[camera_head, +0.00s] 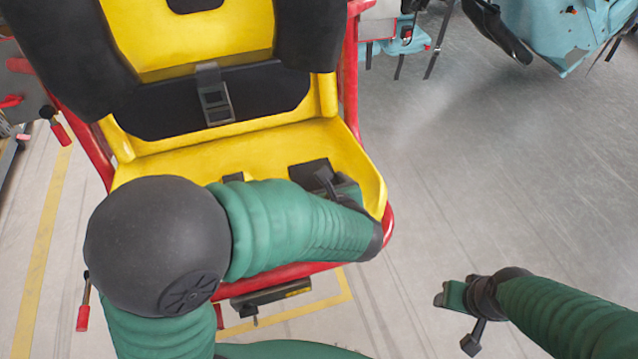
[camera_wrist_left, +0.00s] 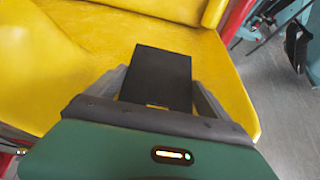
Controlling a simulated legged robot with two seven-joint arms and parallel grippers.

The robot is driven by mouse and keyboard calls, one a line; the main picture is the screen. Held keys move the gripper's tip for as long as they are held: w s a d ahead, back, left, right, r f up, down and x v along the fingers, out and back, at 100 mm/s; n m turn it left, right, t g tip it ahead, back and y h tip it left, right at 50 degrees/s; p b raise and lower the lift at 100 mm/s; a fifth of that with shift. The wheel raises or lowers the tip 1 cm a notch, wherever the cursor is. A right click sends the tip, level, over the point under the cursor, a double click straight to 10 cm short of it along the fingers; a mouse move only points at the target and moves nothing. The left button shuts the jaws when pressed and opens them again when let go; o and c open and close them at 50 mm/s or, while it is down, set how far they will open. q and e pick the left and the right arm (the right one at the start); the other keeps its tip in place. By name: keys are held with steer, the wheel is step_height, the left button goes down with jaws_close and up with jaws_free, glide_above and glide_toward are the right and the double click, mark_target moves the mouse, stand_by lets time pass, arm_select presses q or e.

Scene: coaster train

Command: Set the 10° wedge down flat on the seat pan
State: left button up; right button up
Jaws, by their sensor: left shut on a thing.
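The yellow seat pan (camera_head: 250,152) is in the middle of the head view, below the seat back. It also fills much of the left wrist view (camera_wrist_left: 60,60). My left gripper (camera_head: 325,182) is over the right part of the pan, partly hidden by its own forearm. It is shut on the black wedge (camera_head: 311,174). In the left wrist view the wedge (camera_wrist_left: 158,75) shows its dark broad face between the two grey fingers. I cannot tell whether its underside touches the pan. My right gripper (camera_head: 452,294) is over bare floor at lower right, away from the seat; its jaw gap is unclear.
Dark shoulder restraints (camera_head: 72,52) flank the seat back, and a black strap with a buckle (camera_head: 213,98) lies on it. A red frame (camera_head: 352,75) surrounds the seat. Blue machinery (camera_head: 548,30) stands at upper right. The floor (camera_head: 480,170) right of the seat is clear.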

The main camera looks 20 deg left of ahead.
arm_select(q)
steer(key=shift+f+b, duration=0.35)
arm_select(e)
steer(key=shift+f, duration=0.3)
stand_by(0.4)
arm_select(q)
steer(key=o, duration=1.4)
steer(key=shift+c, duration=0.2)
